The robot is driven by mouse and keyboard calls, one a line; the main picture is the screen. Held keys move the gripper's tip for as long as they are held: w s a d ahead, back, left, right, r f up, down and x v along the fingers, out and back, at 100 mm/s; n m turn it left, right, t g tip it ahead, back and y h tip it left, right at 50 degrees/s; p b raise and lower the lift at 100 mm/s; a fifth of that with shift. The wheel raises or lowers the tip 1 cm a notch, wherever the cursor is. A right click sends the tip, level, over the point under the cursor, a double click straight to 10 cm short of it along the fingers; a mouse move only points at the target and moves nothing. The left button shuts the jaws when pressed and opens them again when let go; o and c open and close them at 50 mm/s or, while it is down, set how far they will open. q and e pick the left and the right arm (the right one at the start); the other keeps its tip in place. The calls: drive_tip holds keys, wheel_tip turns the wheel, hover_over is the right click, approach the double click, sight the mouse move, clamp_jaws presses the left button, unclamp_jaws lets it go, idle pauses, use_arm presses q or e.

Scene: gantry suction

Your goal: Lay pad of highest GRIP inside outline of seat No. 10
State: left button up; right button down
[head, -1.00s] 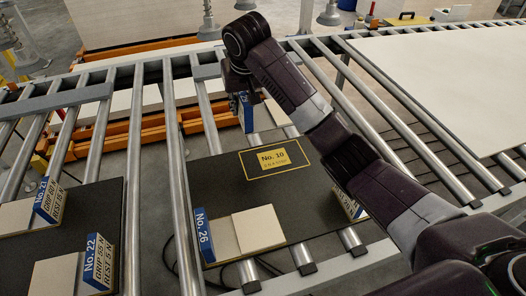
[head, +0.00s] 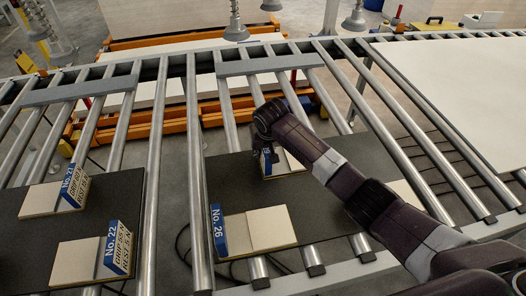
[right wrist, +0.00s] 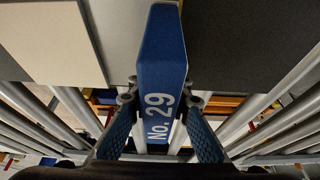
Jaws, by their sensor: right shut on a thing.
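My right gripper (right wrist: 160,128) is shut on the blue-tagged pad No. 29 (right wrist: 162,60). In the head view this pad (head: 267,163) is low over or on the upper part of the right dark mat (head: 235,180); I cannot tell whether it touches. The arm and pad hide the seat No. 10 outline and sign. Pad No. 26 (head: 262,229), pale with a blue tag, lies on the same mat. The tag's GRIP value on No. 29 is not visible. My left gripper is out of view.
Steel conveyor rollers (head: 154,190) run between the mats. A large pale panel (head: 460,85) lies at the right. A pale pad (head: 408,197) is partly hidden behind my arm. Suction cups (head: 236,30) hang at the back.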

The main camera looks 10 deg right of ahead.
drive_tip(key=shift+f, duration=0.2)
drive_tip(key=c, duration=1.8)
unclamp_jaws()
drive_tip(key=shift+o, duration=0.2)
drive_tip(key=shift+r, duration=0.1)
drive_tip(key=v, duration=1.2)
drive_tip(key=shift+b, duration=0.4)
drive_tip(key=shift+s, duration=0.15)
